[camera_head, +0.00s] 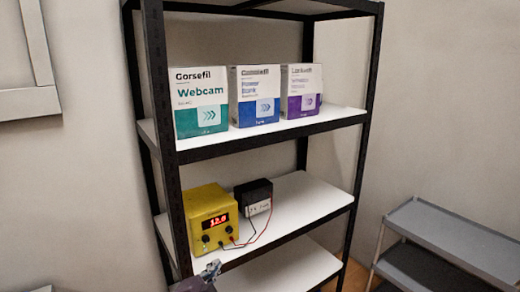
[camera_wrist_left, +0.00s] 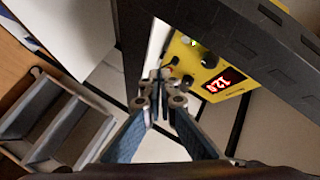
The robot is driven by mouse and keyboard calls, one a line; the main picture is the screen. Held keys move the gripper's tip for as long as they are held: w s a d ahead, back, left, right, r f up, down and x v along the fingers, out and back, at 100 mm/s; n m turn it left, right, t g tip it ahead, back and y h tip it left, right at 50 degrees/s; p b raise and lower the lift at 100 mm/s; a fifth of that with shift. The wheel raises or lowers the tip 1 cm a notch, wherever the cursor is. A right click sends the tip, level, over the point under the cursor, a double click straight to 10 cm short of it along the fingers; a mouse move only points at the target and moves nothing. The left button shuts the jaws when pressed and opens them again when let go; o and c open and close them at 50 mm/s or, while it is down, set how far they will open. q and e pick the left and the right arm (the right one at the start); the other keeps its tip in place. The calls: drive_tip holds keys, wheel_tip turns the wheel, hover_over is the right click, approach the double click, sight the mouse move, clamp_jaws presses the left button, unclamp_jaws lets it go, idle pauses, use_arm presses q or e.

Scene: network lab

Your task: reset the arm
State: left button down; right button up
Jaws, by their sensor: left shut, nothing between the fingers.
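My left gripper (camera_head: 210,271) shows at the bottom edge of the head view, in front of the shelf rack and below the yellow power supply (camera_head: 213,218). In the left wrist view its fingers (camera_wrist_left: 158,82) are together, with nothing between them. The yellow power supply (camera_wrist_left: 205,62) also shows there, beyond the fingers and apart from them, partly hidden by a dark rack post. Its red display is lit. My right gripper is in neither view.
The black rack has white shelves (camera_head: 310,200). A black box (camera_head: 253,197) is wired to the supply. Webcam (camera_head: 201,100), blue (camera_head: 254,95) and purple (camera_head: 302,90) boxes stand above. A grey cart (camera_head: 450,232) stands right, also in the wrist view (camera_wrist_left: 50,125).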

use_arm(q)
drive_tip(key=shift+s+d, duration=0.4)
drive_tip(key=shift+s, duration=0.2)
drive_tip(key=shift+f, duration=0.1)
drive_tip(key=s+a+f+n+g+y, duration=0.1)
drive_tip(key=s+a+f+n+g, duration=0.15)
drive_tip(key=s+f, duration=0.6)
drive_tip(key=s+a+f+n+g, duration=0.1)
drive_tip(key=s+a+f+g, duration=0.2)
drive_tip(key=f, duration=1.1)
drive_tip(key=s+a+f+n+g+y, duration=0.1)
drive_tip(key=s+a+f+n, duration=0.15)
drive_tip(key=s+f, duration=0.75)
drive_tip(key=s+a+f+n+g, duration=0.1)
drive_tip(key=s+f+g, duration=0.1)
drive_tip(key=s+f, duration=0.5)
drive_tip(key=s+f+n+g, duration=0.2)
drive_tip(key=s+f, duration=0.5)
drive_tip(key=s, duration=1.2)
drive_tip(key=s+a+f+n+g+b, duration=0.1)
drive_tip(key=s+f+n+g, duration=0.1)
drive_tip(key=s+f, duration=0.5)
drive_tip(key=s+g, duration=0.1)
drive_tip(key=s, duration=0.5)
drive_tip(key=shift+a+y, duration=0.3)
drive_tip(key=shift+s+g, duration=0.1)
drive_tip(key=shift+g, duration=0.15)
